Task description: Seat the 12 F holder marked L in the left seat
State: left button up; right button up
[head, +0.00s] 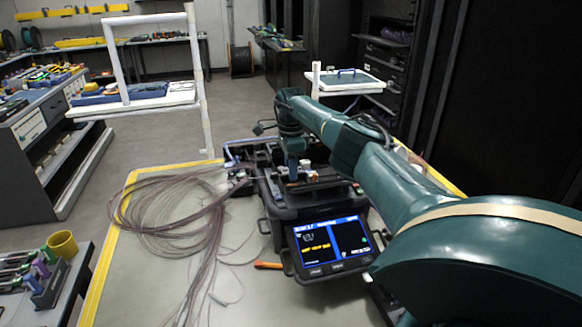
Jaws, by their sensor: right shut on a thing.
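The fusion splicer (287,214) stands on the work table, with its lit screen (330,242) tilted up at the front. My right arm reaches in from the right. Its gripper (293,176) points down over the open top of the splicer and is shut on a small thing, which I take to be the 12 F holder. The L mark is too small to read. The left seat is too small to make out beside the gripper, so I cannot tell whether the holder touches it. My left gripper is not in view.
A loose bundle of fibres (175,212) lies coiled on the table left of the splicer and runs to its left side. An orange tool (268,265) lies before the splicer. A yellow cup (63,244) stands on the side bench.

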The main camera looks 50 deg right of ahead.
jog(key=o, duration=1.1)
notch_tip(320, 180, up, 13)
jog(key=shift+r, duration=0.1)
dwell(0.6)
